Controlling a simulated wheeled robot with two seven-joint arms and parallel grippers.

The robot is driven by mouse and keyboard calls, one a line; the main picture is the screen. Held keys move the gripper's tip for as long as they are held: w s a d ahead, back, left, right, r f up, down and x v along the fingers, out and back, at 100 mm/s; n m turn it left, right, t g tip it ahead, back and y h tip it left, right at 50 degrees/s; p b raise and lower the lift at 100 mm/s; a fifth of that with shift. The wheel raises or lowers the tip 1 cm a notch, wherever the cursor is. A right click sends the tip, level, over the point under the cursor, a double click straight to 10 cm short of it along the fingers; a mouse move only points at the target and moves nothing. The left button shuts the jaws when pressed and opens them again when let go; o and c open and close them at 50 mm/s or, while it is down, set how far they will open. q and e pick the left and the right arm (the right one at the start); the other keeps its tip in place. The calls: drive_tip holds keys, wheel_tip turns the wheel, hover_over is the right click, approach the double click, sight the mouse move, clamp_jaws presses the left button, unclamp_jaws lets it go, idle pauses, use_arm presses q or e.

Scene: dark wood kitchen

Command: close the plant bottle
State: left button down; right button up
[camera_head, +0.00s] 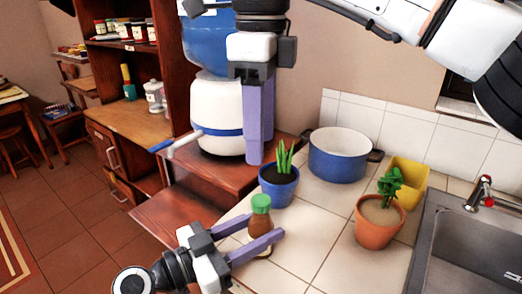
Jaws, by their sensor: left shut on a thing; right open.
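The plant bottle (261,224) is small and brown and stands upright near the front left edge of the tiled counter. A green cap (261,203) sits at its top; I cannot tell whether it is fully seated. My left gripper (266,226) has its purple fingers on either side of the bottle and is shut on it; the fingers hide part of its lower body. My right gripper (260,150) points down from above, open and empty, behind and above the bottle, in front of the white and blue dispenser.
A blue pot with a spiky plant (278,186) stands close behind the bottle. A blue cooking pot (338,157), a terracotta plant pot (377,229) and a yellow container (410,180) stand to the right, beside the sink (470,250). The dispenser (216,112) is behind. Tiles right of the bottle are clear.

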use_arm(q)
drive_tip(key=c, duration=1)
unclamp_jaws()
drive_tip(key=shift+a, duration=0.1)
drive_tip(key=shift+s+a+f, duration=0.15)
drive_tip(key=shift+s+a, duration=0.05)
drive_tip(key=shift+a, duration=0.05)
drive_tip(key=b+v, duration=0.2)
drive_tip(key=v, duration=0.7)
drive_tip(key=shift+s+a+b, duration=0.15)
drive_tip(key=shift+a+b, duration=0.05)
drive_tip(key=shift+b, duration=0.2)
